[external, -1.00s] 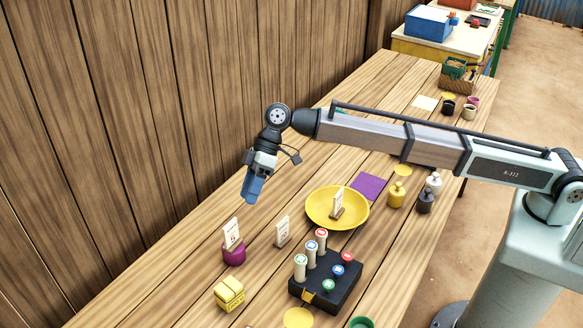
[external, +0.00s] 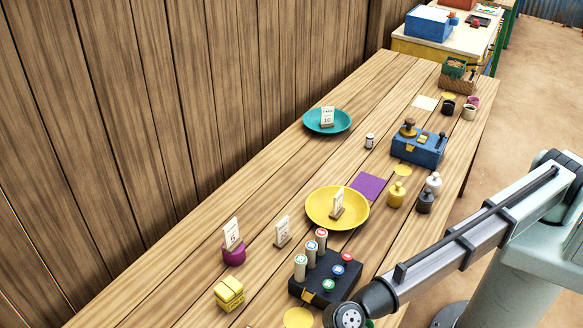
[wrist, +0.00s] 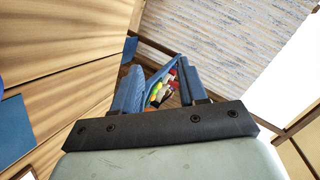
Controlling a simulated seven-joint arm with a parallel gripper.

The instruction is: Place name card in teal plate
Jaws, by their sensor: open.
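The teal plate (external: 310,125) lies on the table near the wall, and a small white name card (external: 327,116) stands upright in it. Another white card (external: 337,203) stands in the yellow plate (external: 318,215). A third card (external: 283,230) stands on the bare table, and a fourth (external: 232,233) stands in a purple holder (external: 234,254). The writing is too small to read surely. My gripper is outside the external view. In the wrist view my gripper (wrist: 160,86) is open, its blue fingers apart, with colourful things seen far beyond them.
A black tray with coloured pegs (external: 325,278) and a yellow block (external: 229,293) are at the near end. A blue box (external: 418,150), small weights (external: 397,195) and a purple mat (external: 369,186) lie along the right. Bare planks surround the teal plate.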

